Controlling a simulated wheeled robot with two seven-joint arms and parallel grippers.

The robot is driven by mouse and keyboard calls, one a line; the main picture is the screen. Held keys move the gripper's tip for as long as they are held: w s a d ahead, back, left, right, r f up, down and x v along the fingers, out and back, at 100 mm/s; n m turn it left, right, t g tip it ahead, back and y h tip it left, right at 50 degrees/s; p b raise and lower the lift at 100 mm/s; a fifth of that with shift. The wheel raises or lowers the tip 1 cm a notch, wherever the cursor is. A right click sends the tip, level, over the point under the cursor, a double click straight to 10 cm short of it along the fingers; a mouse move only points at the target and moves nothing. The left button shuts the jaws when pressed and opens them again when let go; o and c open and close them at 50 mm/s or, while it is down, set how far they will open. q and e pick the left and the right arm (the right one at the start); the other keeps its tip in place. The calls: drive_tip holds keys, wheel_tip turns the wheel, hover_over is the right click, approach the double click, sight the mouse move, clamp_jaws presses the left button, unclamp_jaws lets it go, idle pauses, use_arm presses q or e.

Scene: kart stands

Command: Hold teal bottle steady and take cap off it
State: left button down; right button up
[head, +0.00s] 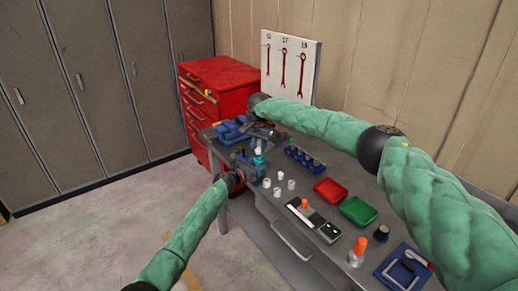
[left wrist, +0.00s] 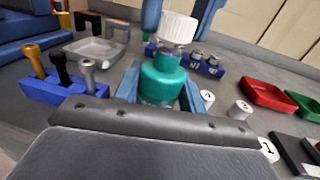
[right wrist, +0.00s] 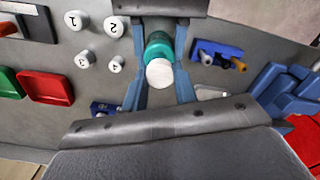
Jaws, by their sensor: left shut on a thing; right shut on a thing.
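The teal bottle (left wrist: 163,82) stands upright between the fingers of my left gripper (left wrist: 160,95), which is shut on its body. In the head view the bottle (head: 259,161) is small, near the table's left front edge. Its ribbed white cap (left wrist: 178,28) sits at the top, over the neck; I cannot tell whether it is still seated. My right gripper (right wrist: 160,85) comes from above and is shut on the cap, which also shows from above in the right wrist view (right wrist: 160,73). The right arm hides part of the table in the head view.
A blue holder (left wrist: 70,88) with several pegs stands beside the bottle. White numbered pieces (right wrist: 113,26), a blue rack (head: 305,160), a red tray (head: 330,190) and a green tray (head: 359,211) lie along the table. A red drawer cabinet (head: 215,90) stands behind.

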sight(259, 150)
drive_tip(key=shift+r, duration=0.1)
drive_tip(key=shift+r, duration=1.85)
use_arm(q)
drive_tip(key=c, duration=0.7)
unclamp_jaws()
drive_tip(key=shift+c, duration=0.2)
use_arm(e)
wheel_tip(259, 150, down, 3)
drive_tip(key=b, duration=0.2)
drive_tip(key=shift+r+b, duration=0.2)
drive_tip(key=shift+b, duration=0.1)
use_arm(q)
drive_tip(key=v, duration=1.2)
use_arm(e)
drive_tip(key=shift+f, duration=0.15)
